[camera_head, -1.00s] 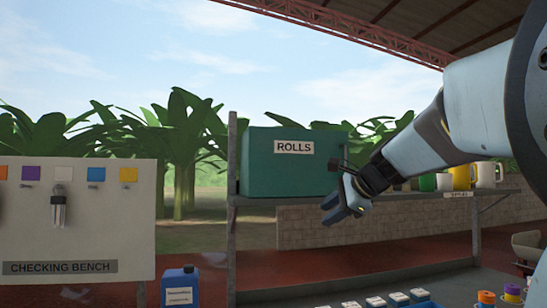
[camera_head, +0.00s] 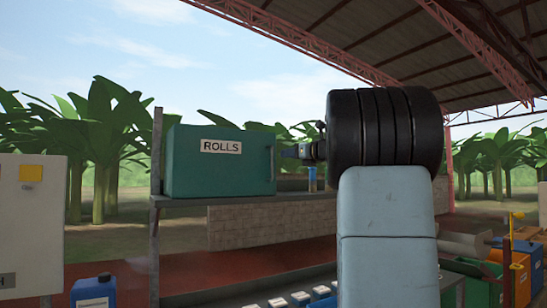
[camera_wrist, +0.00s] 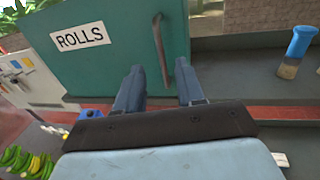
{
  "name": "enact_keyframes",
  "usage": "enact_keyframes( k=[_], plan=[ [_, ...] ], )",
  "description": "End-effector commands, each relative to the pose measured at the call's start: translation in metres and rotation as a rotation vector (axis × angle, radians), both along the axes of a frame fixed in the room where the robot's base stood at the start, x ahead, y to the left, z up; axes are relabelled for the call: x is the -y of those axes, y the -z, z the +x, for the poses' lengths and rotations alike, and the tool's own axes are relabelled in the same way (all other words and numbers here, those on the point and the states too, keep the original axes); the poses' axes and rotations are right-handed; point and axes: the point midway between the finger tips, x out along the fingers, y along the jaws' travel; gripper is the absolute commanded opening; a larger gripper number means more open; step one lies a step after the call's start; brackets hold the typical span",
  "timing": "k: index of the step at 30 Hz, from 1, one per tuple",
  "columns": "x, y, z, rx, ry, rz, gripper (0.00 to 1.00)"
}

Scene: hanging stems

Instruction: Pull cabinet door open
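The teal cabinet labelled ROLLS (camera_head: 212,172) stands on a shelf; its door looks shut. It fills the upper middle of the wrist view (camera_wrist: 105,60). A dark upright bar handle (camera_wrist: 159,42) is near its right edge, and the handle also shows thinly in the head view (camera_head: 272,163). My gripper (camera_wrist: 159,68) is open, with its two blue-grey fingers apart. The handle's lower part appears between the fingertips in the wrist view; I cannot tell whether they touch it. In the head view my gripper (camera_head: 288,152) is at handle height, right of the cabinet, partly hidden by my arm.
The grey shelf (camera_head: 200,200) has an upright post (camera_head: 156,190) at its left. A blue jug (camera_head: 93,292) is low at left. Coloured bins (camera_head: 522,262) stand at right.

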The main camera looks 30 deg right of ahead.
Motion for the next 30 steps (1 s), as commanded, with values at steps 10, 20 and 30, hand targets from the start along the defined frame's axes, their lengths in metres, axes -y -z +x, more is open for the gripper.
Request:
enact_keyframes(
  k=[10, 20, 30],
  plan=[
    [-0.014, 0.0, 0.059, 0.0, -0.002, 0.0, 0.38],
    [-0.021, 0.001, 0.085, -0.001, -0.001, -0.002, 0.38],
    [-0.022, 0.0, 0.087, -0.001, -0.001, -0.002, 0.34]
  ],
)
